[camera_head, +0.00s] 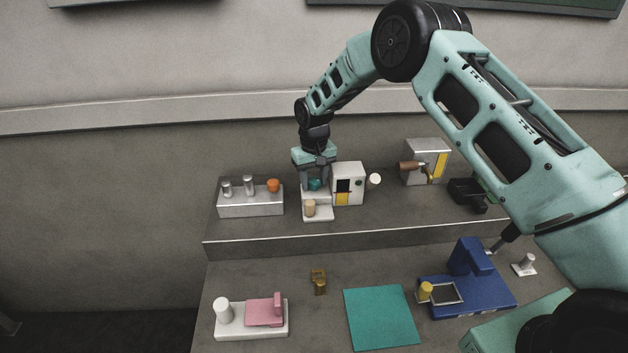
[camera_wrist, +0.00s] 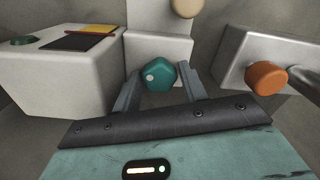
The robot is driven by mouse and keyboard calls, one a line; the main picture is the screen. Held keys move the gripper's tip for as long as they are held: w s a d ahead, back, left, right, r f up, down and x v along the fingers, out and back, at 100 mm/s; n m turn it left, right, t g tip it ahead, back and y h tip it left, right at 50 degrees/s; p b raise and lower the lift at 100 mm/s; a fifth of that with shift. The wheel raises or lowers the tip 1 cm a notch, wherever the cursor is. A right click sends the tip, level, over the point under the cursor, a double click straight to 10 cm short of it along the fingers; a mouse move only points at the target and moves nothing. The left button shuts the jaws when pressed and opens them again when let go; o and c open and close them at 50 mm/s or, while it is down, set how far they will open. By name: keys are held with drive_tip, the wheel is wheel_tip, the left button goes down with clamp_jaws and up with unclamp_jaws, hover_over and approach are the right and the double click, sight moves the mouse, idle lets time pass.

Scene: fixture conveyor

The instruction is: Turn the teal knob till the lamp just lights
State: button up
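The teal knob (camera_head: 315,184) sits on a small white block (camera_head: 318,213) on the raised shelf. In the wrist view the knob (camera_wrist: 158,76) is faceted with a pale dot on its left face. My gripper (camera_head: 316,181) points down at it. In the wrist view its fingers (camera_wrist: 161,80) stand either side of the knob, with a small gap at the right; contact on the left cannot be told. A white box (camera_head: 349,170) beside it has a dark panel and a yellow patch. The box's dark green disc (camera_wrist: 22,40) looks unlit; I cannot tell whether it is the lamp.
A tan knob (camera_head: 310,207) is on the same block, in front. A white block with an orange knob (camera_head: 273,185) stands left. A white round knob (camera_head: 374,181) is at the box's right. A metal box with a brown handle (camera_head: 412,166) stands further right.

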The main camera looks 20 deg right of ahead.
sight(314, 180)
wheel_tip(314, 180, up, 18)
drive_tip(key=b, duration=0.5)
drive_tip(key=shift+f, duration=0.25)
drive_tip(key=s+a+n, duration=0.1)
drive_tip(key=s+a, duration=0.2)
drive_tip(key=s, duration=0.4)
drive_tip(key=s+a+r+n+y+b, duration=0.1)
drive_tip(key=s+a, duration=0.3)
drive_tip(key=s, duration=0.3)
drive_tip(key=s+a+n, duration=0.2)
drive_tip(key=s+a, duration=0.1)
drive_tip(key=s, duration=0.5)
drive_tip(key=s+d+f+n, duration=0.1)
drive_tip(key=s+d+f, duration=0.1)
drive_tip(key=s, duration=0.9)
drive_tip(key=s+d+f+n+b, duration=0.1)
drive_tip(key=s+f, duration=0.2)
drive_tip(key=s, duration=0.8)
drive_tip(key=shift+d, duration=0.4)
